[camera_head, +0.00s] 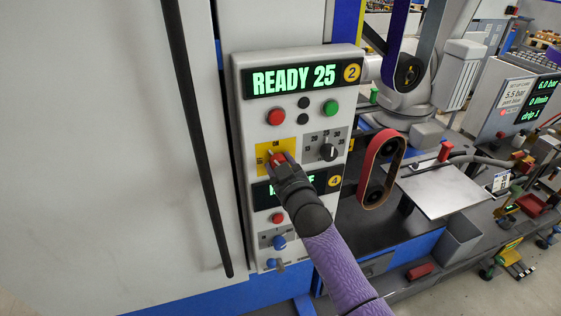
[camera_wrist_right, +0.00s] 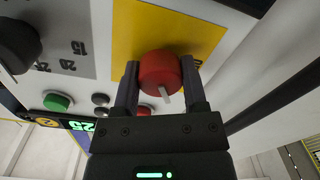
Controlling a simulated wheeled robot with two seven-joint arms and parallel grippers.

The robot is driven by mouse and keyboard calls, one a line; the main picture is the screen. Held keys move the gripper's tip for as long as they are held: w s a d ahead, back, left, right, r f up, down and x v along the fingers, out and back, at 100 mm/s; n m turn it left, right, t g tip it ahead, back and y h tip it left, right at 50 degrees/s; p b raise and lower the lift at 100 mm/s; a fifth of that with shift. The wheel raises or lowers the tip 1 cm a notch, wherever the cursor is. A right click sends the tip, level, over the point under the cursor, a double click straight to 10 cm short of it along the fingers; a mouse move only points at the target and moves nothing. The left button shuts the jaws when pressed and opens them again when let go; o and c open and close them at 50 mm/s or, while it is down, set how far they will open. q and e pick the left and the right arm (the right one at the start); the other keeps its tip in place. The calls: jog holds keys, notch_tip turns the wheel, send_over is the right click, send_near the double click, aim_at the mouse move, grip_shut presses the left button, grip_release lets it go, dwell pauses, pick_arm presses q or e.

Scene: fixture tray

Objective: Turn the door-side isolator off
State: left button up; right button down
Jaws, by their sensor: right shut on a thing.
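The door-side isolator is a red rotary knob on a yellow plate (camera_head: 262,147), at the left of the control panel beside the tall pale door. The plate has ON at its top and a partly hidden label at its left. My right gripper (camera_head: 278,162) reaches the knob from below right and covers much of it. In the right wrist view, the two fingers stand on either side of the red knob (camera_wrist_right: 159,72), shut on it. The knob's white pointer points toward the panel's upper end, near ON. My left gripper is not in view.
A black dial (camera_head: 328,152) on a grey plate sits right of the isolator. The upper display (camera_head: 294,78) reads READY 25; my gripper partly hides the lower one. Red and green buttons lie above. A black door bar (camera_head: 198,140) stands left. A belt unit (camera_head: 380,168) stands right.

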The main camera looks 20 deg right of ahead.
jog(key=n, duration=1.1)
dwell(0.6)
jog(key=shift+c, duration=0.7)
grip_release()
jog(key=shift+s, duration=0.1)
jog(key=s+p, duration=0.1)
jog(key=s, duration=0.8)
jog(key=shift+s+d+p, duration=0.15)
jog(key=shift+s+p, duration=0.2)
jog(key=shift+s, duration=0.05)
